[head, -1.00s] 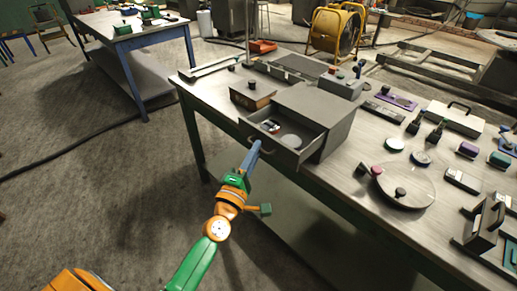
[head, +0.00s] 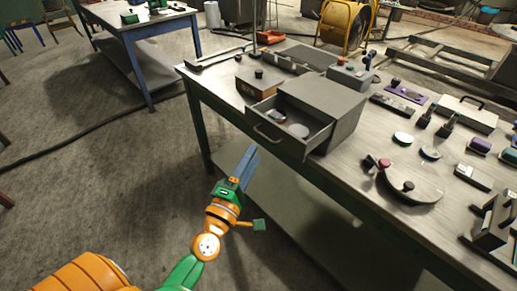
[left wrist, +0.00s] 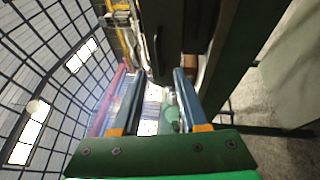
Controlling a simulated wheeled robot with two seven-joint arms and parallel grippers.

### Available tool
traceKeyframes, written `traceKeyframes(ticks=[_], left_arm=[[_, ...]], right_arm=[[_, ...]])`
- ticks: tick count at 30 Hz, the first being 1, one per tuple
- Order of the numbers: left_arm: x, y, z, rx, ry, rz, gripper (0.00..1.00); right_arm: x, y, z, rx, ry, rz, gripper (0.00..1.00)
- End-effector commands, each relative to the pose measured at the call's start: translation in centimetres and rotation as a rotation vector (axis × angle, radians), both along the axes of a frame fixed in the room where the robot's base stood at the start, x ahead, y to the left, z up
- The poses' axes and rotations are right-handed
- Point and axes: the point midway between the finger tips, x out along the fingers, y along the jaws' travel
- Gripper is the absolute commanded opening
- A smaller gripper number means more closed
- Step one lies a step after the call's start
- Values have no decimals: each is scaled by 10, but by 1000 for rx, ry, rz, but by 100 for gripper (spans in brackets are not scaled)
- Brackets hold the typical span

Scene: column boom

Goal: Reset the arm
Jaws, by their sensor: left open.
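My left gripper (head: 246,160) hangs off the front edge of the workbench, in front of and slightly below the drawer's handle. Its blue fingers are apart and empty in the left wrist view (left wrist: 159,76). The grey drawer (head: 305,148) stands pulled out of its grey cabinet (head: 335,100) on the bench, with a few small items (head: 290,123) inside. The drawer's handle (head: 264,137) is clear of my fingers. In the left wrist view the dark drawer front with its handle (left wrist: 156,50) shows beyond the fingers. My right gripper is not in view.
The workbench (head: 350,175) holds a wooden box (head: 258,83), a round disc (head: 415,187) and several small tools. A blue-legged table (head: 150,25) stands at the back left. The floor (head: 90,170) left of my arm is open.

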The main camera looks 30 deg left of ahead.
Motion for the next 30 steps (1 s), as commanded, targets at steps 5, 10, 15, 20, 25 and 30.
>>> traceKeyframes(ticks=[5,10,15,20,25,30], left_arm=[[-10,-1,-2,-1,0,0,43],[-9,-1,-1,-1,-1,0,43],[-9,-1,-2,1,1,0,43],[-6,-12,-73,198,186,-27,43],[-54,-37,-243,696,611,-240,43],[-172,-46,-377,1164,953,-650,43]], right_arm=[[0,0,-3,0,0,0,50],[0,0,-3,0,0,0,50],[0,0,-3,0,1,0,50],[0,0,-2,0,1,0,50],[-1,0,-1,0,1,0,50],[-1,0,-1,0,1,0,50]])
